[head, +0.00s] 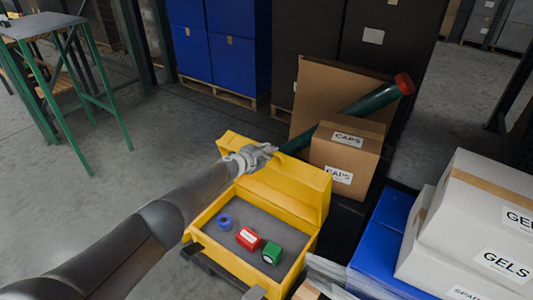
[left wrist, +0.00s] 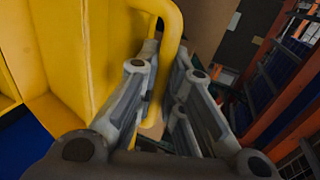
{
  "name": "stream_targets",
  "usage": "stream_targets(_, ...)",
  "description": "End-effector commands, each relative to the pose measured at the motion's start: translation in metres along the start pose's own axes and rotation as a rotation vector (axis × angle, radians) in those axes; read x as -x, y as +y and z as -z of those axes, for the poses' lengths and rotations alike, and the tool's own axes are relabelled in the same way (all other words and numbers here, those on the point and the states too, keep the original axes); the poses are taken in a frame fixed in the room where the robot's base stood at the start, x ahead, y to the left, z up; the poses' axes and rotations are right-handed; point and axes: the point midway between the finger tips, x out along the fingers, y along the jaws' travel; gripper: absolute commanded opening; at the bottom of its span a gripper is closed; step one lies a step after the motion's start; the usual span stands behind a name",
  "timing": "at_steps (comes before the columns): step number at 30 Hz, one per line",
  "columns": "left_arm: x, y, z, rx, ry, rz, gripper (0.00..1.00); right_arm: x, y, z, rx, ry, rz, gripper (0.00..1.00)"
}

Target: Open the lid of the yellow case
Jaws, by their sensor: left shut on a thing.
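The yellow case (head: 249,262) stands in the middle of the head view with its lid (head: 290,190) raised at the back, so the inside shows. My left gripper (head: 266,152) is at the top edge of the lid. In the left wrist view my left gripper (left wrist: 160,110) has its fingers on either side of a yellow handle (left wrist: 172,35) and is shut on it. The lid (left wrist: 75,50) fills the left of that view. Inside the case lie a blue ring (head: 225,221), a red box (head: 249,238) and a green box (head: 272,252).
A cardboard box labelled CAPS (head: 345,155) stands close behind the lid, with a dark green tube (head: 365,102) leaning behind it. White boxes (head: 480,215) sit at the right by a blue tote (head: 385,245). A green-legged table (head: 75,85) is at the left. Floor between is clear.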

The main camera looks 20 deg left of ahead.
Motion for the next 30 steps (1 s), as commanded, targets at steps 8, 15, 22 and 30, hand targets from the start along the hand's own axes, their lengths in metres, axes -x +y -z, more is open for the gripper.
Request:
stream_targets(8,-0.0014,-0.0005,0.0004,0.0,0.0,-0.005,0.0,0.0003,0.0,0.0002,0.0,0.0,0.0,0.4)
stream_targets(15,-0.0013,-0.0003,0.0004,0.0,0.001,-0.005,0.11,0.0003,0.0,0.0002,0.0,0.0,0.0,0.4)
stream_targets(22,-0.0012,0.0002,0.0002,0.0,0.0,-0.005,0.32,0.0004,0.0,0.0002,0.0,0.0,0.0,0.4)
stream_targets(30,-0.0009,-0.0003,-0.0004,-0.001,0.0,-0.005,0.32,0.0008,0.0,0.0005,0.0,0.002,0.0,0.4)
